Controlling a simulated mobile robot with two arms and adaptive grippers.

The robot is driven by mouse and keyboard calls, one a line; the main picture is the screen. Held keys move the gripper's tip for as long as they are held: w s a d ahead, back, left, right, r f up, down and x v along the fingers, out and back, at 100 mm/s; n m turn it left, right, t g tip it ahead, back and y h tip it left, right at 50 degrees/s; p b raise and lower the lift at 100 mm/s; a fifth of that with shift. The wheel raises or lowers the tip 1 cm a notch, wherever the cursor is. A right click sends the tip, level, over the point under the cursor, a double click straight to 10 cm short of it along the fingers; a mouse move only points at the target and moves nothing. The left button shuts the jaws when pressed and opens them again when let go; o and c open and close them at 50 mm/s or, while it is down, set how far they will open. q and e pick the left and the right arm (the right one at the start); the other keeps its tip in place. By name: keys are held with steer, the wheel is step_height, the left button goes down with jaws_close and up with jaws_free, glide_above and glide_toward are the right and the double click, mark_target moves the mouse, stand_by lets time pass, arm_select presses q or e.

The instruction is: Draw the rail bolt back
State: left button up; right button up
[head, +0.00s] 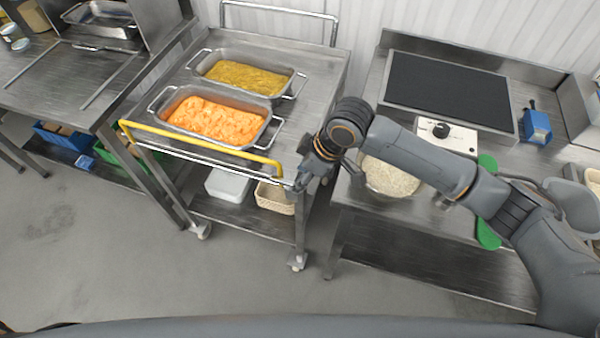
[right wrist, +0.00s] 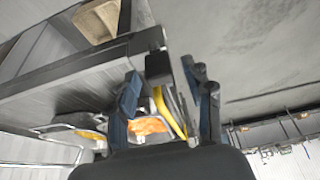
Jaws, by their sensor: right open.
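The yellow rail (head: 200,142) runs along the front edge of the steel cart (head: 318,75), its right end bent down at the cart's front right corner. My right gripper (head: 297,187) is at that corner, just right of the rail's end. In the right wrist view its fingers (right wrist: 166,98) are open. A small black block (right wrist: 158,66), possibly the bolt's knob, shows between them, with the yellow rail (right wrist: 175,112) beyond it. I cannot tell whether a finger touches it. In the head view the bolt is hidden behind my gripper. My left gripper is not in view.
The cart carries a tray of orange food (head: 215,118) and a tray of yellow food (head: 245,76). A white bin (head: 228,186) and a beige basket (head: 273,198) sit on its lower shelf. A rice bowl (head: 390,178) stands on the right counter under my arm. The floor in front is clear.

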steer(key=shift+a+f, duration=0.15)
steer(key=shift+f, duration=0.25)
steer(key=shift+c, duration=0.4)
jaws_close()
steer(key=d+p, duration=0.1)
steer(key=s+d+p, duration=0.1)
steer(key=d, duration=0.1)
steer(key=shift+d, duration=0.15)
steer(key=shift+o, duration=0.4)
jaws_free()
steer(key=v, duration=1.2)
